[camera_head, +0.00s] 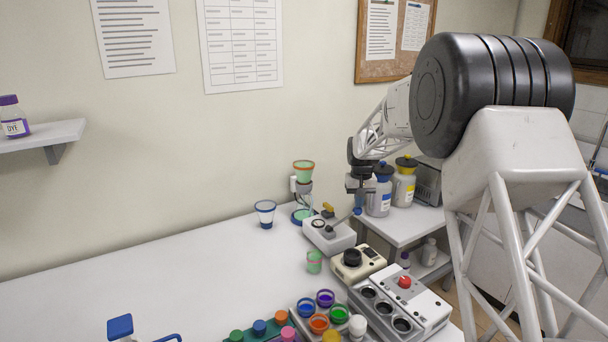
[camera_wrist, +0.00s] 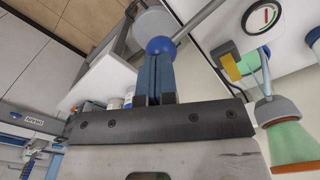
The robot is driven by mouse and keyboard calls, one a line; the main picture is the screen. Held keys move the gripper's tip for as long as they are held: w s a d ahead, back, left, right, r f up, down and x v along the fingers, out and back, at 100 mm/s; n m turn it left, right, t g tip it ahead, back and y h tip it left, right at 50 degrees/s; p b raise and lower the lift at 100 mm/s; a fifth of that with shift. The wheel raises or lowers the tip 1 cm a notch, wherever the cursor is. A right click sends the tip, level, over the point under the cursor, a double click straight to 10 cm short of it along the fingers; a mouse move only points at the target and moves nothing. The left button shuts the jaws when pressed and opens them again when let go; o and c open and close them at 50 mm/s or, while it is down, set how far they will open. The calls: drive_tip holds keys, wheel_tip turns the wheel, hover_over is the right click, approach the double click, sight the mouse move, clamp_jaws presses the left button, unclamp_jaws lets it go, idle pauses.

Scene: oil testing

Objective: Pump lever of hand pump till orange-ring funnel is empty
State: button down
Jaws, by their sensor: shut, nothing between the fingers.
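The orange-ring funnel (camera_head: 304,171) stands upright at the back of the table with green liquid in it. It also shows at the right of the wrist view (camera_wrist: 288,143). The hand pump (camera_head: 328,236) is a pale box with a gauge (camera_wrist: 262,17) and a yellow part (camera_wrist: 231,66). Its lever (camera_wrist: 198,19) ends in a blue ball knob (camera_wrist: 160,46), also in the head view (camera_head: 357,211). My gripper (camera_wrist: 155,60) is shut and empty, its blue fingertips right at the knob. I cannot tell whether they touch it.
A blue-ring funnel (camera_head: 265,212) stands left of the pump. A green cup (camera_head: 314,262), a beige device (camera_head: 356,263) and a device with a red knob (camera_head: 404,281) are in front. Bottles (camera_head: 380,195) stand on a side table behind. The table's left half is mostly clear.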

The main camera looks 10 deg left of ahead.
drive_tip(key=shift+f, duration=0.15)
drive_tip(key=shift+w+d+f, duration=0.15)
drive_tip(key=shift+f, duration=0.65)
idle(0.4)
drive_tip(key=shift+w+d+f, duration=0.1)
drive_tip(key=shift+f, duration=0.85)
drive_tip(key=shift+s+a+r, duration=0.25)
drive_tip(key=shift+r, duration=1.25)
drive_tip(key=shift+s+a+r, duration=0.25)
drive_tip(key=shift+r, duration=1.3)
drive_tip(key=shift+s+a+r, duration=0.25)
drive_tip(key=shift+r, duration=1.25)
drive_tip(key=shift+r, duration=0.1)
